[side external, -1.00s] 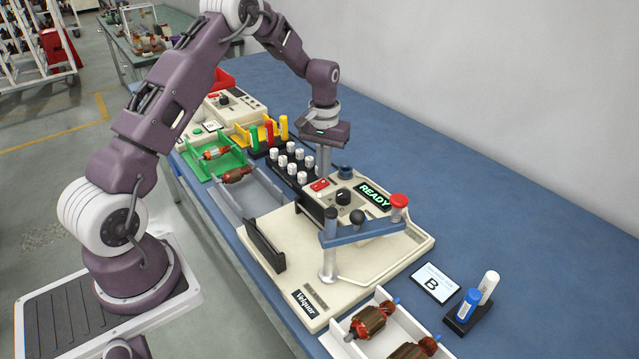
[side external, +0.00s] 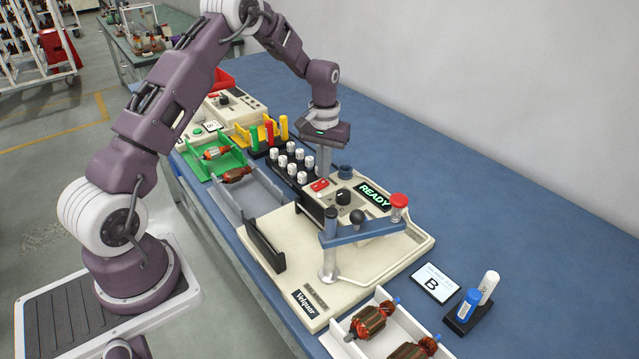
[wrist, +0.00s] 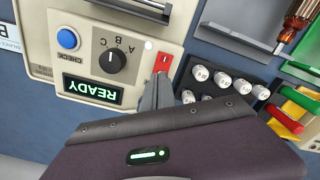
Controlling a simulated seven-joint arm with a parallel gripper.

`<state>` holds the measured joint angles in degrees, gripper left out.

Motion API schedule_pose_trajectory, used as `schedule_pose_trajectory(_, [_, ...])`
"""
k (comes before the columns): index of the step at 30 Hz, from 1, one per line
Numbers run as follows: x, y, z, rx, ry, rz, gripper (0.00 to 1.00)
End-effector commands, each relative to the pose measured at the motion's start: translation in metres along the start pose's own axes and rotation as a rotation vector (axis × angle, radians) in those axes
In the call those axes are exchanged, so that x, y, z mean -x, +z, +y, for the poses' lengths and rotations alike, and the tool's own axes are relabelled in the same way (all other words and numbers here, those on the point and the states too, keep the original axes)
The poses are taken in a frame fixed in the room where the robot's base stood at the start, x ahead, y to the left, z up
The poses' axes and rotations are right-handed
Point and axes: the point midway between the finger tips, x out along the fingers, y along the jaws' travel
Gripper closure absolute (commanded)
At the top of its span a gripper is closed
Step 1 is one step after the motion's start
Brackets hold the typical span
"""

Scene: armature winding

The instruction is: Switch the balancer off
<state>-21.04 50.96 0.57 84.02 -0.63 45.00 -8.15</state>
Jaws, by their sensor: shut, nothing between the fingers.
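The balancer (side external: 375,262) is a cream machine on the blue bench, and its display (side external: 374,195) reads READY in lit green letters. A small red rocker switch (side external: 319,185) is on its panel; in the wrist view the switch (wrist: 163,62) sits right of the black A-B-C knob (wrist: 112,61). My gripper (side external: 323,176) points down over the switch, fingers shut and empty. In the wrist view the fingertips (wrist: 160,80) are right at the switch's near end and hide part of it. I cannot tell whether they touch it.
A blue CHECK button (wrist: 68,39) is beside the knob. A rack of white cylinders (side external: 290,163) stands close by the switch. A blue crossarm (side external: 365,233) with a red cap rises over the balancer's front. The bench toward the wall is clear.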

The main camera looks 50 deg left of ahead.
Motion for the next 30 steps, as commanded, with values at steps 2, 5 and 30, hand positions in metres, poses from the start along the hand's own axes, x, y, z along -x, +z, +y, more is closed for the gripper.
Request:
schedule_pose_trajectory(2, [-0.001, 0.0, 0.0, 0.0, 0.0, 0.0, 1.0])
schedule_pose_trajectory(5, [-0.003, 0.0, 0.0, 0.0, 0.0, 0.0, 1.0])
schedule_pose_trajectory(30, [-0.016, 0.0, 0.0, 0.0, 0.0, 0.0, 1.0])
